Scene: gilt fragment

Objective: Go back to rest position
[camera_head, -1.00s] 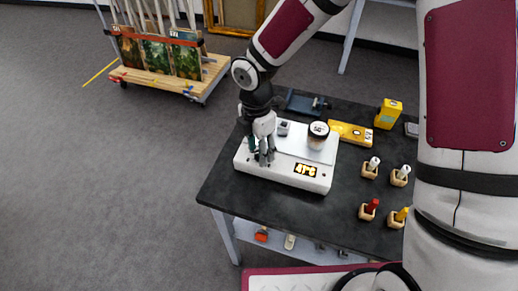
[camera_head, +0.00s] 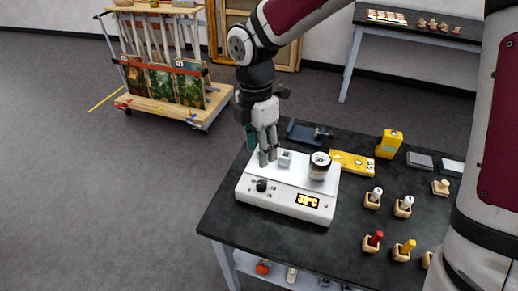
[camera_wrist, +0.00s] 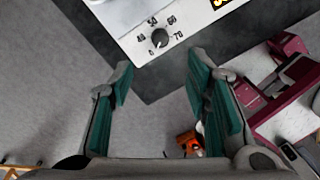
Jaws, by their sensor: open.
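My gripper (camera_head: 266,156) is open and empty, above the left part of the white hot plate device (camera_head: 251,196) on the dark table. The device's display (camera_head: 307,201) glows orange and seems to read 39°C.
The table (camera_head: 300,235) also holds a yellow box (camera_head: 389,143), a yellow flat case (camera_head: 352,163) and several small bottles in wooden holders, such as a red one (camera_head: 373,240). A cart with paintings (camera_head: 158,82) stands at the back left. The floor at left is clear.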

